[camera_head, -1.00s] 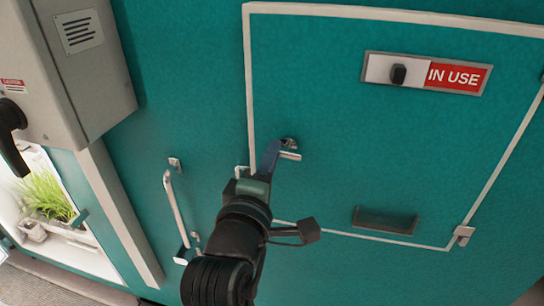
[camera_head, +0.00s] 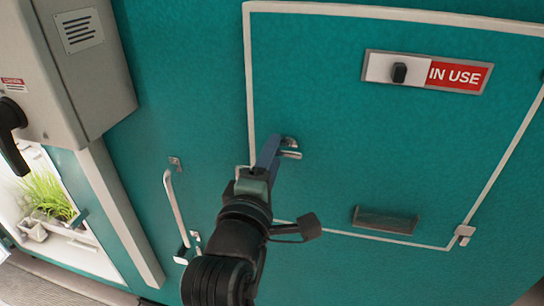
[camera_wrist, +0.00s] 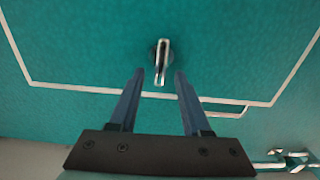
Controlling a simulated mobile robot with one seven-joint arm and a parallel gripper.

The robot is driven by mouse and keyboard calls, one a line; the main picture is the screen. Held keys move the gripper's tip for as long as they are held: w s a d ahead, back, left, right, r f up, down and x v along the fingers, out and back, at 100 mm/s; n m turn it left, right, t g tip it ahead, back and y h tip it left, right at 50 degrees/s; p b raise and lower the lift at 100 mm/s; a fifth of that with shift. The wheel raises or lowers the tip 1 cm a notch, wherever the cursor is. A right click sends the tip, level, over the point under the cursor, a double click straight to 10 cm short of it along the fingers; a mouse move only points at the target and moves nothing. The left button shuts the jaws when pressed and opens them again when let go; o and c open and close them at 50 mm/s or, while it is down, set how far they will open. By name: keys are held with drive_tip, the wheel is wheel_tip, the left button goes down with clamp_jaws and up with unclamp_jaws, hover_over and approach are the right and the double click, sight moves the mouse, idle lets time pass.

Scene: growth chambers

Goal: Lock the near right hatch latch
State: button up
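The hatch is a teal panel outlined in white (camera_head: 330,12) on the teal wall. A small metal latch (camera_head: 290,154) with a short lever sits just inside the outline's left edge. In the wrist view the latch (camera_wrist: 162,62) points toward my gripper, on a dark round base. My gripper (camera_head: 276,146) reaches up to the latch from below left and partly covers it. In the wrist view my gripper (camera_wrist: 157,74) is open, its two blue fingers apart, with the latch centred between the fingertips. I cannot tell whether they touch it.
A sign reading IN USE (camera_head: 426,73) with a dark slider is above right. A recessed pull (camera_head: 386,220) and a metal tab (camera_head: 464,235) are lower right. A vertical grab handle (camera_head: 175,210) stands left of my arm. A grey box (camera_head: 85,70) juts out at upper left.

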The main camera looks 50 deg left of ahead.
drive_tip(key=shift+s, duration=0.1)
drive_tip(key=p+v, duration=0.4)
drive_tip(key=v, duration=0.8)
drive_tip(key=shift+s+d, duration=0.3)
idle(0.6)
